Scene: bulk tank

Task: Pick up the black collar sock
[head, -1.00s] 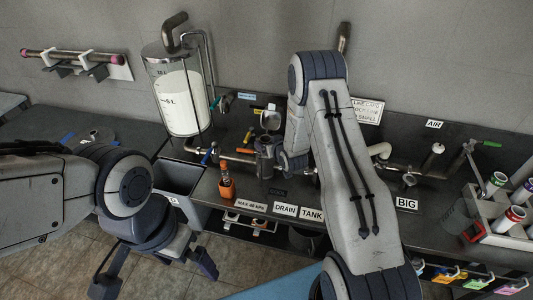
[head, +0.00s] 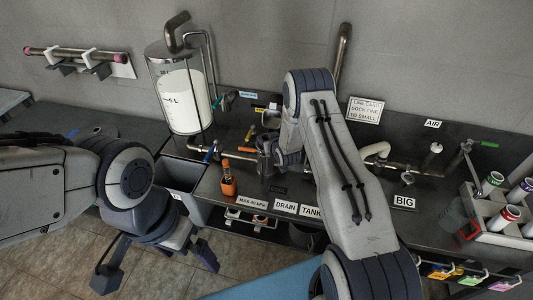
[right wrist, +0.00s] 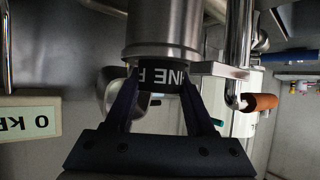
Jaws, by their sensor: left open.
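I cannot make out a black collar sock for certain in either view. White rolls with coloured collars, among them a red-collared roll (head: 509,214) and a green-collared roll (head: 496,179), stand in the rack at the right. My left gripper (head: 157,262) is open and empty, low in front of the bench over the floor. My right gripper (right wrist: 160,88) has its fingers on either side of a black band with white letters (right wrist: 161,78), under a metal cylinder (right wrist: 163,30). Whether the fingers grip the band is unclear. In the head view my right arm hides its fingertips.
A grey bin (head: 181,183) stands by the bench's left part. A clear tank (head: 186,100) stands behind it. An orange holder (head: 228,187) with a bottle sits near the front edge. Pipes and valves (head: 405,170) run along the back. The rack (head: 470,228) is at far right.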

